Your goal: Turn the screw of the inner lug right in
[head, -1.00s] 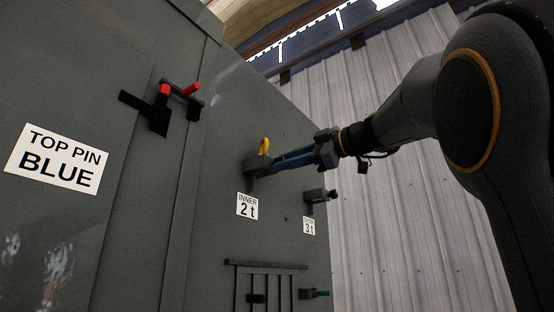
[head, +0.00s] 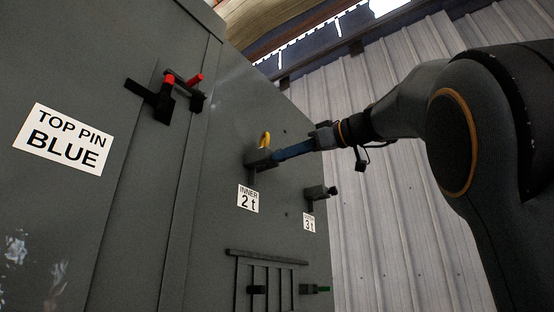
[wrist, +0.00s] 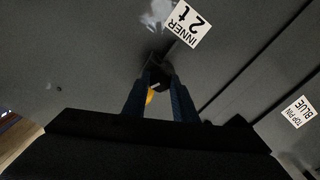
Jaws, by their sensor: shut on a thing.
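The inner lug (head: 257,158) stands out from the grey enclosure wall above the label "INNER 2 t" (head: 248,199), with a yellow ring (head: 265,140) at its top. My gripper (head: 278,155) reaches in from the right, its blue fingers shut at the lug's outer end. In the wrist view my gripper (wrist: 160,85) has its two blue fingers at the dark end of the lug (wrist: 158,68), and part of the yellow ring (wrist: 150,96) shows between them. The screw itself is hidden by the fingers.
A second lug (head: 320,193) stands at lower right above the label "3 t" (head: 309,222). Red-ended brackets (head: 168,92) stick out at upper left. A slotted rack (head: 268,254) with a green-ended pin (head: 322,290) is below.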

